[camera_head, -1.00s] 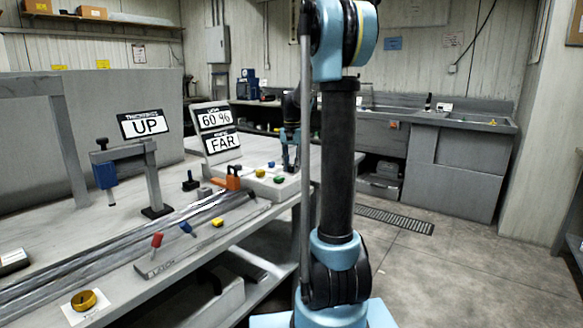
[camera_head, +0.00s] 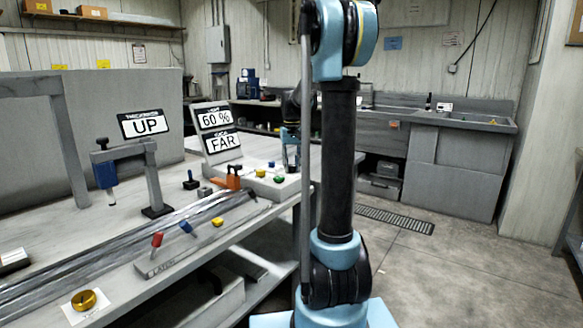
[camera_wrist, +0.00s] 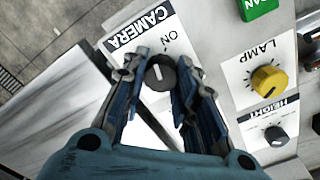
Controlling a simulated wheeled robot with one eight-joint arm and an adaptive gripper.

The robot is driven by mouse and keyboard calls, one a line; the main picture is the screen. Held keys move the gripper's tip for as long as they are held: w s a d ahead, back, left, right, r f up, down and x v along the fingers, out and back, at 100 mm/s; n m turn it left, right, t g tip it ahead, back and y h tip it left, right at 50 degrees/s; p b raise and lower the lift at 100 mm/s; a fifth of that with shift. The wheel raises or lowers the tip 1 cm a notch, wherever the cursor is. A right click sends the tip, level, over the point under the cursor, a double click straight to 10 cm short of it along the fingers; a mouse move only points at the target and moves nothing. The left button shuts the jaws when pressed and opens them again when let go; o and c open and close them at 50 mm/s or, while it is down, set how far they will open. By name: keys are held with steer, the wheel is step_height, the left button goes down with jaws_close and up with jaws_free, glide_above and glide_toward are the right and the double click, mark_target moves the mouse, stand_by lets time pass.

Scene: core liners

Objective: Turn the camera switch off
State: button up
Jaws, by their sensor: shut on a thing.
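The camera switch (camera_wrist: 159,76) is a dark round knob with a pale pointer line, on a white label reading CAMERA, with ON printed beside it. My gripper (camera_wrist: 158,80) has its two blue-grey fingers closed on either side of this knob in the wrist view. The fingers hide part of the label, so any OFF mark is not visible. In the head view my gripper (camera_head: 291,168) is down at the right end of the pale control panel (camera_head: 248,184), and the camera switch cannot be made out there.
The yellow lamp knob (camera_wrist: 267,80), the dark height knob (camera_wrist: 275,135) and a green block (camera_wrist: 258,6) sit to the right of the camera switch. Signs (camera_head: 215,130) reading 60 % and FAR stand behind the panel. The bench edge and floor lie close by.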

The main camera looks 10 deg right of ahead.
mark_target(291, 165)
steer(key=n, duration=0.6)
steer(key=shift+a+n, duration=0.1)
steer(key=shift+n, duration=0.2)
steer(key=n, duration=0.5)
stand_by(0.4)
steer(key=o, duration=1)
steer(key=shift+o, duration=0.2)
steer(key=shift+r, duration=0.1)
step_height(291, 165, up, 12)
